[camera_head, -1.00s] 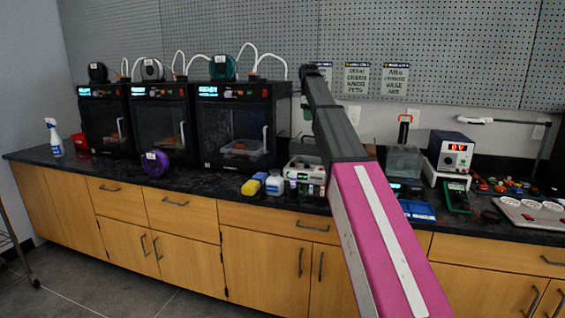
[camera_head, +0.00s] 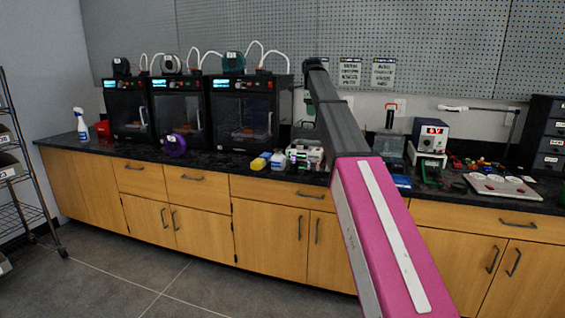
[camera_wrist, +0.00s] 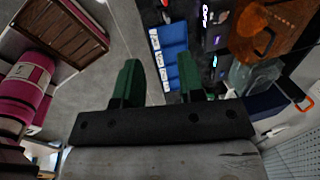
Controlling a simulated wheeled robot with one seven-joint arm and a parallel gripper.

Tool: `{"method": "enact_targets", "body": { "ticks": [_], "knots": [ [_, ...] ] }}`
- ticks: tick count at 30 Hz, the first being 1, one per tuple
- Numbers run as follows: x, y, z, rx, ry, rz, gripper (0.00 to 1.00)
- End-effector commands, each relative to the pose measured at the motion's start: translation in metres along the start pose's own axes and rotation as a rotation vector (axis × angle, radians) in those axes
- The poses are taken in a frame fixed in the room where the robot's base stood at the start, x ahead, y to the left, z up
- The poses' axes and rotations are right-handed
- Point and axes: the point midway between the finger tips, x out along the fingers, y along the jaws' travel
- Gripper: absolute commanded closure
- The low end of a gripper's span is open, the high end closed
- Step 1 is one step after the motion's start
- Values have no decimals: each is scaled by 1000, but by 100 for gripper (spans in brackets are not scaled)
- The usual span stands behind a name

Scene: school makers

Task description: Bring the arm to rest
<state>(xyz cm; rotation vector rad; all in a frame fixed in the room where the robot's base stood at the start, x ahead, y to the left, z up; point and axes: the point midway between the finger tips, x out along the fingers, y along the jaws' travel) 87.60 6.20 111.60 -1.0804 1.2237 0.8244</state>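My gripper (camera_wrist: 158,78) shows in the wrist view with two green fingers spread apart. The gap between them is empty, with blue bins (camera_wrist: 172,50) visible beyond it. In the head view my arm rises from the lower right, pink then dark, and stretches forward and up over the counter. The gripper itself cannot be made out in the head view.
A black counter (camera_head: 225,167) on wooden cabinets runs along the wall, holding several 3D printers (camera_head: 245,110), a red-display power supply (camera_head: 430,135) and a black drawer unit (camera_head: 540,135). A wire rack (camera_head: 28,165) stands at left. The grey floor (camera_head: 190,285) in front is clear.

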Motion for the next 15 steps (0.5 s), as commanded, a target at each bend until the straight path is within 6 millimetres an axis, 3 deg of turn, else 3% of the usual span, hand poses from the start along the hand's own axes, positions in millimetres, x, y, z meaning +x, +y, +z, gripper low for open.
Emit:
{"method": "enact_targets", "body": {
  "ticks": [10,15],
  "knots": [
    [39,17,-7,-97,1,10,64],
    [72,32,-14,-181,1,20,64]
  ]
}}
